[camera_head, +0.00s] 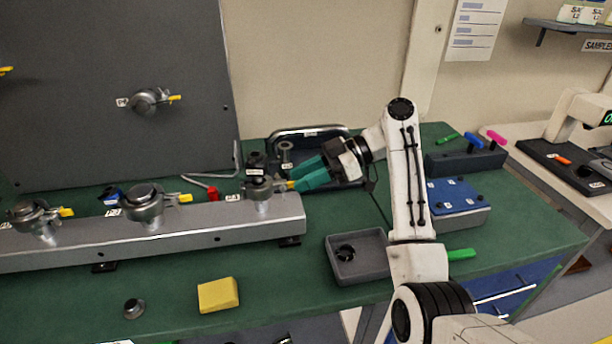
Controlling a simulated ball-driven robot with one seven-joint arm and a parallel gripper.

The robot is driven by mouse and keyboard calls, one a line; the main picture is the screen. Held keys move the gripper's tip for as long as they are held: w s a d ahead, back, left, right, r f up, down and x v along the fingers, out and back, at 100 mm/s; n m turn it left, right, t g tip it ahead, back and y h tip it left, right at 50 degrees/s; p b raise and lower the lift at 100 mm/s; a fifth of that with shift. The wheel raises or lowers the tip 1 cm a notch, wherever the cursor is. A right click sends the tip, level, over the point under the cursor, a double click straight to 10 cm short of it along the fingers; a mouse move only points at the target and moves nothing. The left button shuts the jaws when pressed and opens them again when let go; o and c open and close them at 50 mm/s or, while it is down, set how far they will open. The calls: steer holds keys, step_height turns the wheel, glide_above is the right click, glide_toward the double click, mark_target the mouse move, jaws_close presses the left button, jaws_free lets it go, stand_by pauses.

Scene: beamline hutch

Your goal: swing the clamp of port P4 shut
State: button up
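Several clamped ports with yellow-tipped levers show, but their small labels are too blurred to tell which is P4. One port (150,101) is on the dark upright panel. Three sit on the grey metal rail: a left one (35,218), a middle one (143,203) and a right-end one (262,191). My gripper (296,180) has teal fingers pointing left at the right-end port, with the tips close to its yellow lever tip. Contact with the lever is unclear. The two fingers lie close together in this view, and the gap between them is hard to judge.
A dark tray with a rail handle (308,131) stands behind my gripper. A grey bin (357,258), yellow block (218,295) and small round part (134,308) lie in front. A blue-topped box (457,198) is at right. Hex keys (214,177) lie behind the rail.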

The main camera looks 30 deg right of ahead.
steer(key=v, duration=1)
steer(key=shift+d+r+b, duration=0.15)
steer(key=shift+d+b, duration=0.15)
steer(key=shift+d, duration=0.05)
steer(key=shift+s, duration=0.1)
